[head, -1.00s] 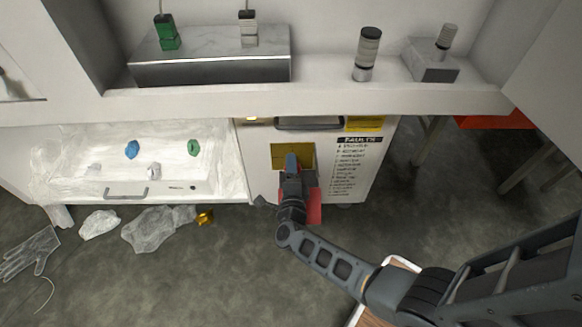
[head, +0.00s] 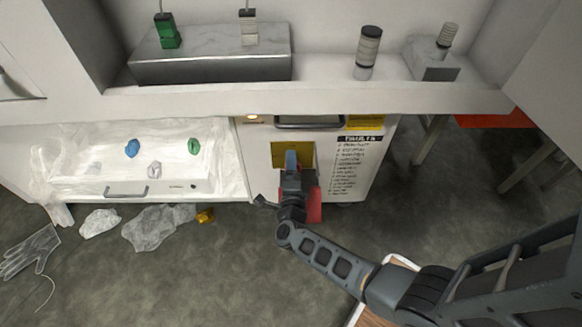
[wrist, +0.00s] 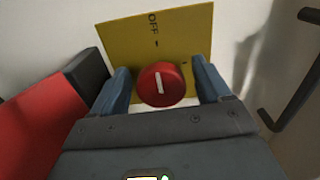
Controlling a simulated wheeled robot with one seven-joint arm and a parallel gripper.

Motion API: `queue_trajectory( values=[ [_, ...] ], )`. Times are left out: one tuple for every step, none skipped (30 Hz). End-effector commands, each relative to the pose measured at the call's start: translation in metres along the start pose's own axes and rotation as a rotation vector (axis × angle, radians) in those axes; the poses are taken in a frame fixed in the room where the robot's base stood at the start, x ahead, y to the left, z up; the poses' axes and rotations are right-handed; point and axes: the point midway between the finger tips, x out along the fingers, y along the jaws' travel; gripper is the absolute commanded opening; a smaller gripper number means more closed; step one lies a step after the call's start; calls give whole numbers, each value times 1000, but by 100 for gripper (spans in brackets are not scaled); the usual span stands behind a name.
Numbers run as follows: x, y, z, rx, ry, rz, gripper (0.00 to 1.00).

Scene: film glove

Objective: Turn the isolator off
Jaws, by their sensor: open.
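The isolator is a red round knob (wrist: 162,84) with a white line, set on a yellow plate (wrist: 150,40). The plate reads "OFF" with a small mark under it. The white line is close to upright in the wrist view, tipped slightly. In the head view the yellow plate (head: 290,153) is on the white cabinet front, and my gripper hides the knob. My gripper (wrist: 163,90) is open, with one blue-grey finger on each side of the knob. A gap shows between the knob and each finger. In the head view my gripper (head: 291,160) is in front of the plate.
The white cabinet (head: 262,180) has a dark handle (head: 310,123) above the plate and a printed list (head: 356,165) to its right. A plastic-covered unit (head: 110,165) with coloured knobs stands to the left. A glove (head: 28,252) and crumpled plastic lie on the floor.

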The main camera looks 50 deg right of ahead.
Motion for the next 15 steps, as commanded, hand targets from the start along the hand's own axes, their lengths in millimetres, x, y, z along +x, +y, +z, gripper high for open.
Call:
queue_trajectory(
  values=[
    [-1, 0, 0, 0, 0, 0, 77],
    [-3, 0, 0, 0, -1, 0, 77],
    [-6, 0, 0, 0, -1, 1, 77],
    [-9, -1, 0, 0, -2, 1, 77],
    [-12, -1, 0, 0, -2, 1, 77],
    [-18, -1, 1, 0, -3, 1, 77],
    [-23, -1, 0, -1, -3, 1, 77],
    [-28, -2, 0, -1, -2, 1, 77],
    [-35, -1, 0, 0, -3, 1, 77],
    [-40, -1, 0, 0, -3, 1, 77],
    [-45, -2, 0, 0, -3, 0, 77],
    [-51, -1, 0, -1, -4, 1, 77],
    [-56, -1, 0, -1, -3, 2, 77],
    [-60, 0, 0, -1, -2, 1, 77],
    [-64, 0, 0, -1, -3, 1, 77]
  ],
)
